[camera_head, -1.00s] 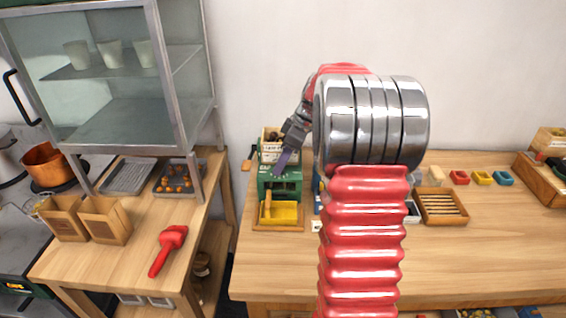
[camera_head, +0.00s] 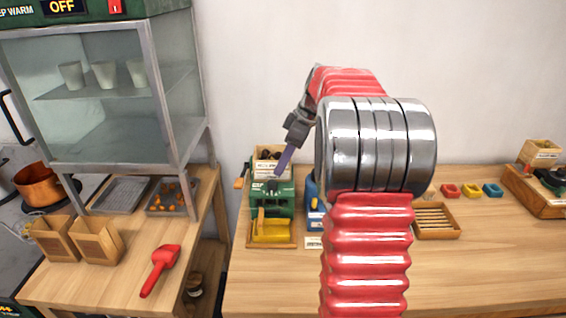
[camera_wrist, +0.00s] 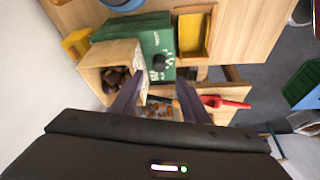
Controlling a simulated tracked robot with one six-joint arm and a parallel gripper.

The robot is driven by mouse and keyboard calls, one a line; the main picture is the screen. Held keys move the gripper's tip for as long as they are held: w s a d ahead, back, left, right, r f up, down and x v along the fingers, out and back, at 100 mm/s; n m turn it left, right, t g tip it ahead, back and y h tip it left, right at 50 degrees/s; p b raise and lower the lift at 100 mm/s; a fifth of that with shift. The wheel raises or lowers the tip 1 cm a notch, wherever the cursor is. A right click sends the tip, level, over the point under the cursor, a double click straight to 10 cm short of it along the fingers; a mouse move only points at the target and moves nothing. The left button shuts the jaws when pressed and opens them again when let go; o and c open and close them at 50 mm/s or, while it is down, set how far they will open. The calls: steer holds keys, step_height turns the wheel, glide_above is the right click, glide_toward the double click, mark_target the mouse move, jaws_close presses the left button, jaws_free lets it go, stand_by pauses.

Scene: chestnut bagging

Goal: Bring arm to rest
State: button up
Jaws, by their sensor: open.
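My red and chrome arm rises through the middle of the head view. My gripper (camera_head: 283,160) hangs in the air at the arm's far left end, above the green machine (camera_head: 272,197) on the right-hand table. In the wrist view, my gripper (camera_wrist: 152,100) has its two purple fingers spread apart with nothing held between them. The wooden box of chestnuts (camera_wrist: 112,65) and the green machine show beyond the fingers. My arm hides part of the table behind it.
A glass warming cabinet (camera_head: 110,90) stands on the left table with paper bags (camera_head: 95,240), a red scoop (camera_head: 160,268) and a tray of chestnuts (camera_head: 168,194). A slatted wooden tray (camera_head: 437,220) lies right of my arm. The right table's front is clear.

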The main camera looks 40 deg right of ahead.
stand_by(0.3)
steer(key=s+a+r+m+h, duration=0.1)
steer(key=s+a+r+m, duration=0.1)
steer(key=s+a, duration=0.5)
steer(key=s+a+r+m+h, duration=0.1)
steer(key=s+a+r+m, duration=0.2)
steer(key=a, duration=0.9)
steer(key=s+a+f+m+t, duration=0.1)
steer(key=s+a+f, duration=0.1)
steer(key=s+a, duration=0.2)
steer(key=s+a+f+m+t, duration=0.1)
steer(key=s+a+f, duration=0.2)
steer(key=s, duration=0.8)
steer(key=shift+s+a+f+m+h, duration=0.2)
steer(key=shift+a+m+h, duration=0.2)
steer(key=shift+a, duration=0.75)
